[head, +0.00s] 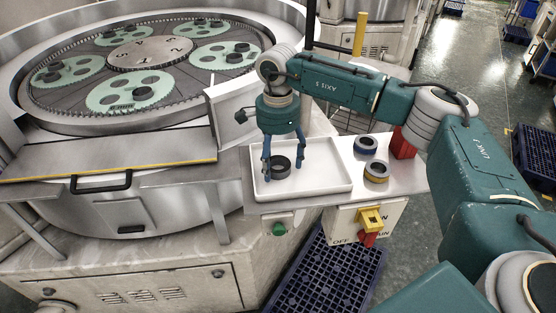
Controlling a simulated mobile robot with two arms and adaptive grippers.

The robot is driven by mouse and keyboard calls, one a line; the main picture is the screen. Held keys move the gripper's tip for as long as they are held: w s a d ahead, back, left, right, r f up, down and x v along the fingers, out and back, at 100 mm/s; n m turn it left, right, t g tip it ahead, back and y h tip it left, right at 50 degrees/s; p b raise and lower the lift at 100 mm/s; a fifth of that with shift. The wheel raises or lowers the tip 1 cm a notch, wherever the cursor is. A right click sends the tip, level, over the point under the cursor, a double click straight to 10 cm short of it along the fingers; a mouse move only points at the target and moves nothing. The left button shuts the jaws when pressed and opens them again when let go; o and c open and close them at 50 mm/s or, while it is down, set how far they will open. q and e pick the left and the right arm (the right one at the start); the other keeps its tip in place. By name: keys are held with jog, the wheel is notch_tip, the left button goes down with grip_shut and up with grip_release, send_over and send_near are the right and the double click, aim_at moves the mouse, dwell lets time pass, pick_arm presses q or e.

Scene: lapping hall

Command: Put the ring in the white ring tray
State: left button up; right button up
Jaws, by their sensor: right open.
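A dark ring (280,167) shows inside the white ring tray (322,188), in its left part, and seems to lie flat on the tray floor. My right gripper (283,178) points down over the tray, with one blue finger on each side of the ring in the picture. Its fingers are apart and open. I cannot tell whether a finger touches the ring. My left gripper is not in view.
A blue-banded ring (366,145) and a yellow-banded ring (376,172) lie on the shelf right of the tray, near a red block (402,144). The lapping machine (150,52) with green carriers (133,93) stands left. A dark blue crate (325,275) sits below.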

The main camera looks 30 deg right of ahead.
jog(key=shift+r, duration=0.3)
notch_tip(320, 180, up, 12)
jog(key=b, duration=0.4)
jog(key=shift+f, duration=0.15)
